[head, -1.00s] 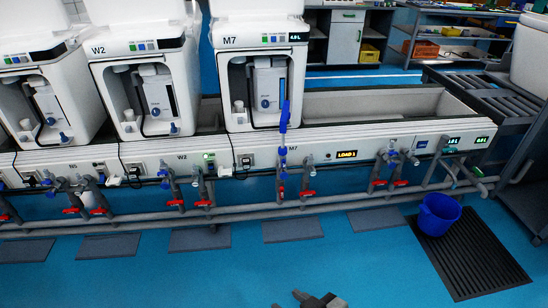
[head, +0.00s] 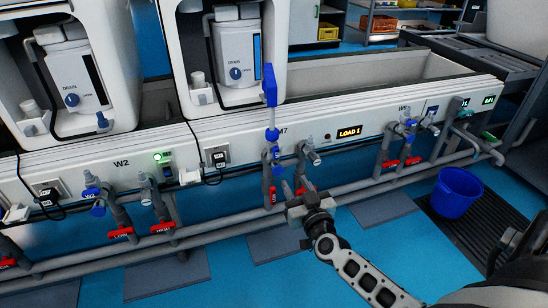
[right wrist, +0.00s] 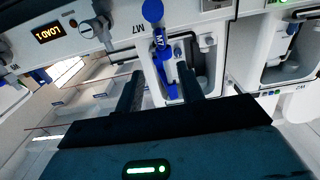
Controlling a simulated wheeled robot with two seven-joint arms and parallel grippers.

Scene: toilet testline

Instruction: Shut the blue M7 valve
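The blue M7 valve (head: 276,154) is on the pipe below the M7 label on the white front panel. An upright blue piece (head: 270,85) with a pale stem rises above it. In the right wrist view the blue part marked M7 (right wrist: 161,43) shows beyond my fingers, roughly in line with the gap between them. My right gripper (head: 297,186) is open and empty, just below and to the right of the valve in the head view. It also shows in the right wrist view (right wrist: 158,90) with its two fingers spread. My left gripper is not in view.
Red-handled valves sit close by, one below M7 (head: 272,196) and others at W2 (head: 162,228). A metal tap (head: 313,157) stands beside M7. Grey pipes (head: 345,195) run along the bench front. A blue bucket (head: 457,192) stands on the floor at right.

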